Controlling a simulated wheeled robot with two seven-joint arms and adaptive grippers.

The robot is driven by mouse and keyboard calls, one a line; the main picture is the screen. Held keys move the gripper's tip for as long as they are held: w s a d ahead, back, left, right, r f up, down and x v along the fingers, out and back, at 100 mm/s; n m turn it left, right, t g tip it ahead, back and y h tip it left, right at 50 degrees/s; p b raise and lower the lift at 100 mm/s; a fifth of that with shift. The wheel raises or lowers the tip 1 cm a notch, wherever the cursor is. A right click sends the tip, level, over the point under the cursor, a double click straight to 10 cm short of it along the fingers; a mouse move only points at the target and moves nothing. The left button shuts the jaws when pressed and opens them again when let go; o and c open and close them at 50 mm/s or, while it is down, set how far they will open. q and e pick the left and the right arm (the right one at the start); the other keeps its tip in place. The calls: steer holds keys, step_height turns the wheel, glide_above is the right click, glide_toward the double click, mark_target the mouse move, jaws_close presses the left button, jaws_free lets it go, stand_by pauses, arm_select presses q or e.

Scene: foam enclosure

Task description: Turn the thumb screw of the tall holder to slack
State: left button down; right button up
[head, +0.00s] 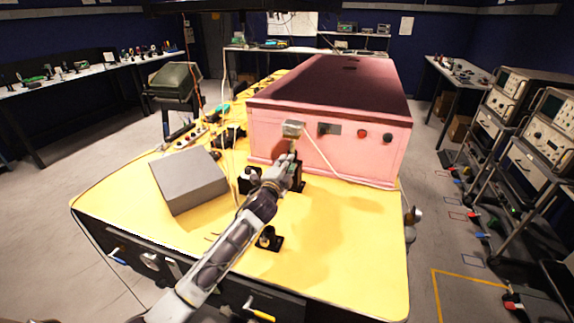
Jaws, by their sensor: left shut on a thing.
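The tall holder (299,178) is a dark upright post on a black foot, close to the front face of the pink foam box (270,137). A pale grey piece (292,128) sits at its upper end. My left gripper (291,150) reaches up from the lower left and is at the upper part of the tall holder, just below the pale piece. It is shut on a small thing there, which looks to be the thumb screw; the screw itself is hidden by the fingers. My forearm covers part of the holder. My right gripper is out of view.
A short black holder (269,239) stands near the front of the yellow table (340,255). A grey box (188,181) lies to the left. Thin cables and small parts are behind it. The table's front right is clear.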

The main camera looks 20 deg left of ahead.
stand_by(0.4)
arm_select(q)
steer(key=c, duration=1.3)
jaws_free()
steer(key=shift+o, duration=0.2)
steer(key=shift+s, duration=0.15)
steer(key=s, duration=1.1)
steer(key=shift+s+a, duration=0.25)
steer(key=shift+s, duration=0.05)
steer(key=shift+f, duration=0.1)
